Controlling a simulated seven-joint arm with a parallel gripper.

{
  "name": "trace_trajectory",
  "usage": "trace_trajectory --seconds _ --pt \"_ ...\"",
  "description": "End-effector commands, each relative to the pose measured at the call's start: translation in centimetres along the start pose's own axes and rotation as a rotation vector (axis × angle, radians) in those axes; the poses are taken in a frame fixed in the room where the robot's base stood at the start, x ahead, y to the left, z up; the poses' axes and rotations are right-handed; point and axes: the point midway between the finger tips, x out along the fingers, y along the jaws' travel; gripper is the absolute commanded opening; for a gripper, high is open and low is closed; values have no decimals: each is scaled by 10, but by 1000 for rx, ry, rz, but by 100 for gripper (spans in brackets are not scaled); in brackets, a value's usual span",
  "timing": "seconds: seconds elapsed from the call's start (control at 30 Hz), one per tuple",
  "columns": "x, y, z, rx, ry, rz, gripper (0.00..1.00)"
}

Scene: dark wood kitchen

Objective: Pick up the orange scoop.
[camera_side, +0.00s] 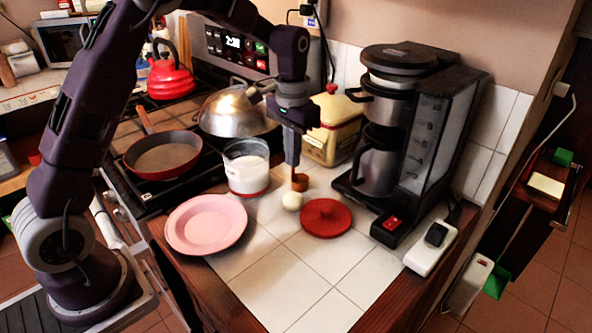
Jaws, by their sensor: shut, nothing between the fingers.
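A glass jar of white powder (247,175) stands left of the gripper, with a pink plate (203,226) in front. A red round lid (326,219) lies right of the ball. A coffee maker (425,150) and yellow tin (333,140) stand behind. Front tiles are clear.

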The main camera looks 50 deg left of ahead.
Motion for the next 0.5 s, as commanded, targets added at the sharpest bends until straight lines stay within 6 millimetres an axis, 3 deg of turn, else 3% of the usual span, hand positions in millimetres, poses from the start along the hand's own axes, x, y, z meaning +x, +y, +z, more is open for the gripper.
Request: trace_trajectory --seconds 0.2,0.4,0.5 --pt "0 0 0 0 0 0 2" --pt "0 0 0 0 0 0 41" --pt "0 0 0 0 0 0 42"
